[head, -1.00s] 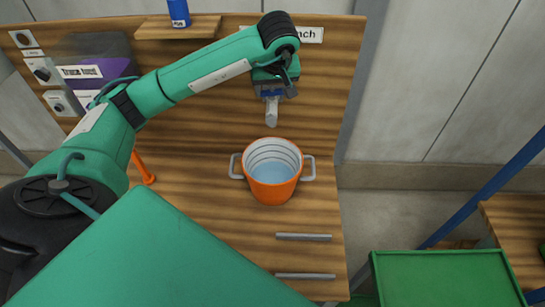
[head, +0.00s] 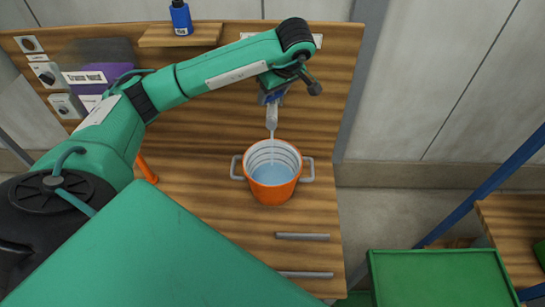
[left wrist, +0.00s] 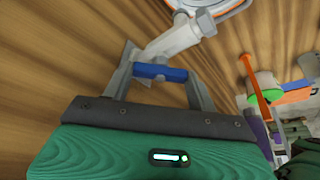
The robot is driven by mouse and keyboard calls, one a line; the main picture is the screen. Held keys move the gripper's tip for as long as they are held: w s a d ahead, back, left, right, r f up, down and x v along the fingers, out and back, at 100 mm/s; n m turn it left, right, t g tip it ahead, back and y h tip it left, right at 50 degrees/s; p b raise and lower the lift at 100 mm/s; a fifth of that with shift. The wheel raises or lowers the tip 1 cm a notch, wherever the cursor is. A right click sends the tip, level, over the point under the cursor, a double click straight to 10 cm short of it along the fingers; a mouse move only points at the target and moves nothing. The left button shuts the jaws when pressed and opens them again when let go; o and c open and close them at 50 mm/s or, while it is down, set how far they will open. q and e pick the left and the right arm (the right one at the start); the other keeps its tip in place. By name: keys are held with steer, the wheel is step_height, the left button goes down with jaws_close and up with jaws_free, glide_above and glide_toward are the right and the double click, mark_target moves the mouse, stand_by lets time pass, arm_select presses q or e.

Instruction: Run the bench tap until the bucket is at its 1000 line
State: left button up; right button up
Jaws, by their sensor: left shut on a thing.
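The orange bucket (head: 272,192) stands upright on the wooden bench below the tap, with a grey handle on each side. Pale blue water (head: 271,176) lies in it, with several dark level lines showing on the white inner wall above the water. I cannot read their numbers. The tap's grey spout (head: 272,115) points down over the bucket, and a thin stream runs from it into the water. My left gripper (left wrist: 160,82) is shut on the tap's blue lever (left wrist: 160,72). The bucket's rim (left wrist: 212,14) shows at the top of the left wrist view. My right gripper is out of view.
A blue bottle (head: 181,18) stands on a small shelf (head: 158,36) on the back panel. An orange upright piece (head: 147,170) is left of the bucket. Two grey bars (head: 302,236) lie in front. A green crate (head: 440,254) is at the lower right.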

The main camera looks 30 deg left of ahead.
arm_select(q)
steer(key=n+p, duration=0.2)
steer(key=p, duration=0.1)
steer(key=shift+r+g, duration=0.35)
steer(key=shift+g, duration=0.05)
steer(key=shift+w+f+n+g+p, duration=0.1)
steer(key=shift+f+n+g+p, duration=0.15)
steer(key=shift+n+p, duration=0.5)
stand_by(6.5)
